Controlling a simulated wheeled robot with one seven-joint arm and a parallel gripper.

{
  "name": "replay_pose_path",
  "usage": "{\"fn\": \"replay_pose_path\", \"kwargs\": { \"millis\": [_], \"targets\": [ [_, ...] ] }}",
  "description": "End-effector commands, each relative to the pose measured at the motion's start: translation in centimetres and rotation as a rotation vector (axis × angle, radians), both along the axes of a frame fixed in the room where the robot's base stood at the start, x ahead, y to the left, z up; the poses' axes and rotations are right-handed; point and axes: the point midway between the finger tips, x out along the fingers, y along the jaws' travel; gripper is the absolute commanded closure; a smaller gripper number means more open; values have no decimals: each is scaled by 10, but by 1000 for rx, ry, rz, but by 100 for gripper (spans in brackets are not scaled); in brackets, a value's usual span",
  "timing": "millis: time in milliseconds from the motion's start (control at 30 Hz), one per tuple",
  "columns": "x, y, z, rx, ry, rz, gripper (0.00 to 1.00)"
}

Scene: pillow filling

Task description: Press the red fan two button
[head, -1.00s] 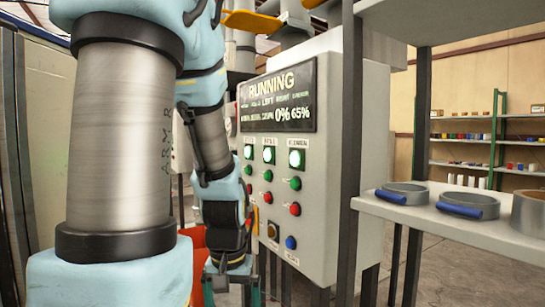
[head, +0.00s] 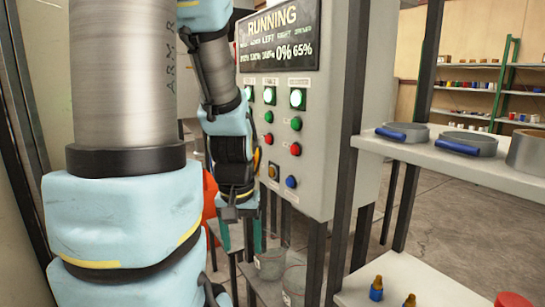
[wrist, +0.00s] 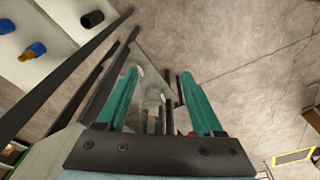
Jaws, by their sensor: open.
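The grey control panel (head: 340,110) stands right of my arm in the head view. A red button (head: 268,138) sits in its middle column under a green button (head: 269,116) and a lit lamp (head: 269,95). Another red button (head: 295,149) sits in the right column. The column labels are too small to read. My arm hides most of the left column. My gripper (head: 240,236) points down, open and empty, below and left of the red buttons. Its teal fingers (wrist: 160,90) are apart in the wrist view, with no button between them.
An orange button (head: 273,170) and a blue button (head: 291,181) sit low on the panel. A shelf with rolls (head: 430,158) stands at right. Dark posts (head: 345,215) rise beside the panel. Buckets (head: 271,264) stand below it. Bare floor (head: 450,225) shows at right.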

Motion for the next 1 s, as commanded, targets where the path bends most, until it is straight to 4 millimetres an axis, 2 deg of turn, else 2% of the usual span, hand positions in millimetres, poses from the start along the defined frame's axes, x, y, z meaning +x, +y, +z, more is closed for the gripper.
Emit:
{"fn": "replay_pose_path", "kwargs": {
  "millis": [67, 500, 600, 1000],
  "targets": [
    [0, 0, 0, 0, 0, 0, 42],
    [0, 0, 0, 0, 0, 0, 91],
    [0, 0, 0, 0, 0, 0, 100],
    [0, 0, 0, 0, 0, 0, 100]
  ]
}}
